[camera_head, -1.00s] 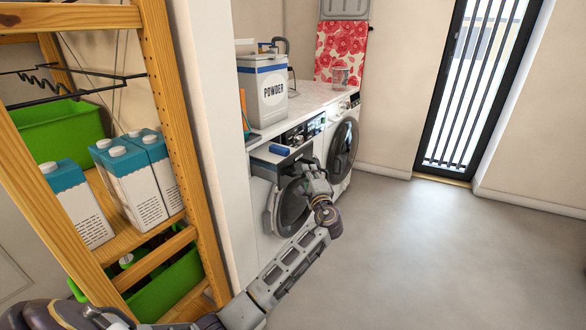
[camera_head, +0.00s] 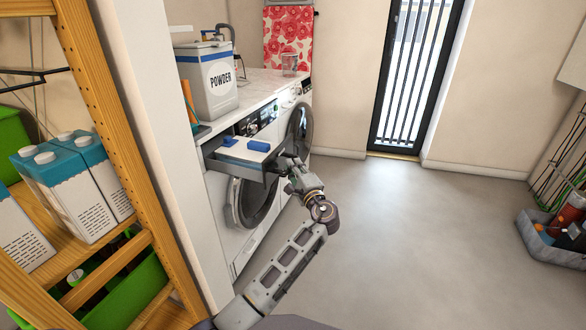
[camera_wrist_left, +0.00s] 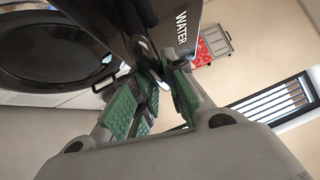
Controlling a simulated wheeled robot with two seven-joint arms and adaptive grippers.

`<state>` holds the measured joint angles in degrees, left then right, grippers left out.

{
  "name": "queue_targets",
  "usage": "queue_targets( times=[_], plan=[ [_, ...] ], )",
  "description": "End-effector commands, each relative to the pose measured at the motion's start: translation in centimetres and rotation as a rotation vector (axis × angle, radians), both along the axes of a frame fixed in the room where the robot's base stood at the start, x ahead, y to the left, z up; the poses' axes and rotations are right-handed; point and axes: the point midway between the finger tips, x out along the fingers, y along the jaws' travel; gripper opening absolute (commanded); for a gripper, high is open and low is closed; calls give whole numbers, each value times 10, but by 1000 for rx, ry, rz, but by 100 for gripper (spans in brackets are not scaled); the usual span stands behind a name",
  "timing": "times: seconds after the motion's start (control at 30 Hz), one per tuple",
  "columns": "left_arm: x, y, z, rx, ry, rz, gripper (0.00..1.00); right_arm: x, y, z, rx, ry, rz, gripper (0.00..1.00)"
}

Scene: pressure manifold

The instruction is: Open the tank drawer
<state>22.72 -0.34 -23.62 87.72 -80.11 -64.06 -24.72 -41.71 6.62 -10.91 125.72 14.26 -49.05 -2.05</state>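The tank drawer (camera_head: 222,160) sticks out from the upper front of the near machine, under the white counter. Its pale top carries two blue parts (camera_head: 258,146). My left gripper (camera_head: 287,167) is at the drawer's front, at its right end. In the left wrist view the drawer's dark front, marked WATER (camera_wrist_left: 125,22), runs down between the green finger pads (camera_wrist_left: 155,98) of my left gripper. The fingers look closed on its edge, though the exact contact is partly hidden. My right gripper is not in view.
The machine's round door (camera_head: 250,203) is below the drawer, and a second machine's door (camera_head: 300,130) stands open behind. A POWDER box (camera_head: 207,85) is on the counter. A wooden shelf (camera_head: 105,120) is at left. The floor at right is clear up to a grey crate (camera_head: 560,257).

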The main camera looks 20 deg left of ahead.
Motion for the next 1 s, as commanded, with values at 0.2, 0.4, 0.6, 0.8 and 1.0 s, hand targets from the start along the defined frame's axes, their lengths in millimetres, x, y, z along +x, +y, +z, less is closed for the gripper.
queue_targets(
  times=[0.2, 0.4, 0.6, 0.8, 1.0],
  plan=[
    [0, 0, -1, 0, 1, 0, 35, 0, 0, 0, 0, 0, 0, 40],
    [0, 1, 0, 1, 1, 0, 35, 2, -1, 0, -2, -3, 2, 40],
    [0, 0, 3, 0, 0, 0, 35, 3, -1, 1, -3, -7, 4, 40],
    [0, 0, 19, 0, -1, 0, 35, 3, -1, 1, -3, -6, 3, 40],
    [0, 0, 50, 1, -10, 0, 36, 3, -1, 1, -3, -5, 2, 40]
  ],
)
